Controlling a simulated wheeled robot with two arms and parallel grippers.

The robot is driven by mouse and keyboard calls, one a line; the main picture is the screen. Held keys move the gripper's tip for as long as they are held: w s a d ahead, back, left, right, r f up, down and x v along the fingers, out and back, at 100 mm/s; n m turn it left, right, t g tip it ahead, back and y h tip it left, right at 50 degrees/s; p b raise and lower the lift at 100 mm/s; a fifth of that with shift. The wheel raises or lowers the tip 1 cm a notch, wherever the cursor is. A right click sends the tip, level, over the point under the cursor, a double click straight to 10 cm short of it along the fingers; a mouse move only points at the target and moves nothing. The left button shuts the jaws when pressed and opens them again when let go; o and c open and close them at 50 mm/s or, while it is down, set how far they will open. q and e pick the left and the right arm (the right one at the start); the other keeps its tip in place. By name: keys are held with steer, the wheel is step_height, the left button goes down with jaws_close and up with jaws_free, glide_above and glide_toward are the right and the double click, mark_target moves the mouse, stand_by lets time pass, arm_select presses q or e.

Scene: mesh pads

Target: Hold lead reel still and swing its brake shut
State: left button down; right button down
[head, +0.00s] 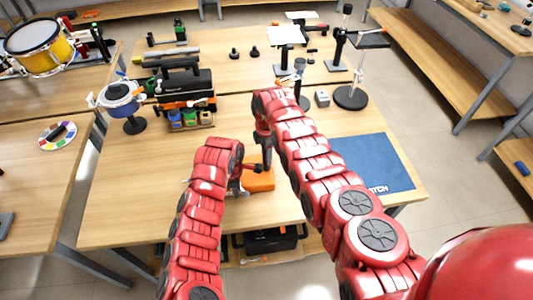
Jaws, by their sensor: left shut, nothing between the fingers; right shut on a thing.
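The lead reel (260,181) appears to be the small orange body with dark parts on the near middle of the table. It lies between my two arms and is partly hidden by them. My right gripper (265,160) reaches down over it from above and is shut on it; the grip itself is small and dark. My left gripper (236,184) is low at the reel's left side, shut with nothing between its fingers. Whether it touches the reel cannot be told. The brake cannot be made out.
A blue mat (372,163) lies right of my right arm. A black and orange toolbox (186,88) and a blue-and-white round thing on a stand (122,98) stand at the back left. A ring stand (351,96) is at the back right. The table's left front is clear.

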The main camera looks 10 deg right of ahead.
arm_select(q)
steer(key=c, duration=1.6)
jaws_free()
arm_select(e)
steer(key=shift+s+f, duration=0.35)
steer(key=shift+f, duration=0.05)
arm_select(q)
steer(key=c, duration=1.1)
jaws_free()
step_height(320, 180, up, 12)
steer(key=shift+s, duration=0.1)
arm_select(e)
steer(key=c, duration=0.6)
jaws_free()
steer(key=shift+w+a+r, duration=0.1)
steer(key=o, duration=0.3)
steer(key=shift+w, duration=0.2)
steer(key=shift+o, duration=0.2)
steer(key=shift+r, duration=0.1)
